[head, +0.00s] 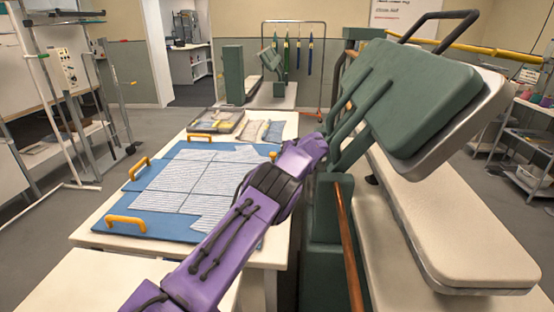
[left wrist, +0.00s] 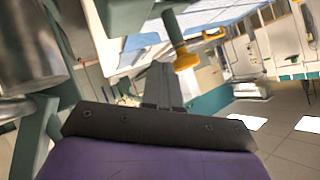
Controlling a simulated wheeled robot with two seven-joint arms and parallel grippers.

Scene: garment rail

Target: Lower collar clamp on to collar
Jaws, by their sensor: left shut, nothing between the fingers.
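The press has a green padded upper head (head: 412,95), raised and tilted above a pale padded lower board (head: 455,215). I cannot tell which part is the collar clamp, and I see no collar on the board. My purple left arm reaches up to the left side of the press. In the left wrist view, my left gripper (left wrist: 162,75) is shut and empty. Its fingertips are close to a green rod with a yellow end (left wrist: 184,52); I cannot tell whether they touch. In the head view the fingers are not clear against the green press. My right gripper is out of view.
A table (head: 90,234) at left holds a blue board (head: 165,225) with yellow handles and striped fabric pieces (head: 190,180). A tray (head: 218,122) lies behind it. An orange-brown bar (head: 348,240) stands beside the press.

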